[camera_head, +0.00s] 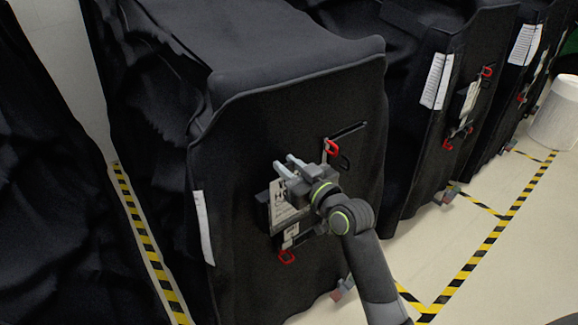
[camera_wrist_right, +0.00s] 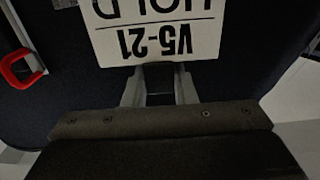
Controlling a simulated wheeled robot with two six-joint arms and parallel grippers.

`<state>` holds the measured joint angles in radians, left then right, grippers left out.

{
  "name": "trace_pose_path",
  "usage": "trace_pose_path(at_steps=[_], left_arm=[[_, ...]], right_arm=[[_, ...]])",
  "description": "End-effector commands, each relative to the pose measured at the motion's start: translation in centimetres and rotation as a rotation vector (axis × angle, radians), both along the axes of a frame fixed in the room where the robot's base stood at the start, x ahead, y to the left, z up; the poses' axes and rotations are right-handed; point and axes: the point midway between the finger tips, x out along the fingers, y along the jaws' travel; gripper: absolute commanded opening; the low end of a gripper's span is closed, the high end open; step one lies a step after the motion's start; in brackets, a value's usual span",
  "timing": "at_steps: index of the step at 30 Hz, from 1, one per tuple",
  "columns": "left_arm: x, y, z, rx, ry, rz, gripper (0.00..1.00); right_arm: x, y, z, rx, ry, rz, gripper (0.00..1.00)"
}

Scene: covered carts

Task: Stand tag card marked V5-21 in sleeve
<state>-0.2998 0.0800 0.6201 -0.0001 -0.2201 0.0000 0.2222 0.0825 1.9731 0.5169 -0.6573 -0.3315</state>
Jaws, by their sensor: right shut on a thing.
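The white tag card (camera_head: 282,207) is held close to the front of a black-covered cart, with its left part showing beside my right gripper (camera_head: 288,169). The right wrist view shows the card (camera_wrist_right: 155,42) upside down, with "V5-21" and "HOLD" in black print. My right gripper (camera_wrist_right: 158,74) is shut on the card at the edge nearest the wrist camera. A dark piece, possibly the sleeve (camera_head: 262,197), shows at the card's left edge. My arm hides much of this area, and I cannot tell whether the card is in the sleeve. My left gripper is not in view.
The black cart cover (camera_head: 235,135) has a red ring (camera_head: 332,147) above right and another red clip (camera_head: 287,257) below. A white paper strip (camera_head: 203,228) hangs at its left edge. More covered carts (camera_head: 415,145) stand at right. Floor tape (camera_head: 483,250) borders clear floor.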

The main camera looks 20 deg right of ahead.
Motion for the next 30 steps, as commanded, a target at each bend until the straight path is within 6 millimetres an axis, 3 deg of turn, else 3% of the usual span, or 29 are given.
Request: trace_pose_path(at_steps=[3,4,9,20,26,30], left_arm=[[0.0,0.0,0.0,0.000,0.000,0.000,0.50],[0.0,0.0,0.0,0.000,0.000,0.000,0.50],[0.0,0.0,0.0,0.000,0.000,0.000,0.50],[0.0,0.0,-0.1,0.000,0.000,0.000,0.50],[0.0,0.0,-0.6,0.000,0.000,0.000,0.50],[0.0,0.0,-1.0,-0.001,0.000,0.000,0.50]], right_arm=[[0.0,0.0,0.0,0.000,0.000,0.000,0.00],[0.0,0.0,0.0,0.000,0.000,0.000,0.27],[0.0,0.0,0.0,0.000,0.000,0.000,0.49],[-0.3,-0.2,-0.1,-0.001,0.001,-0.001,0.50],[-2.7,-1.0,-0.2,-0.002,0.000,-0.001,0.50],[-5.4,-2.0,-0.2,-0.004,0.001,-0.001,0.50]])
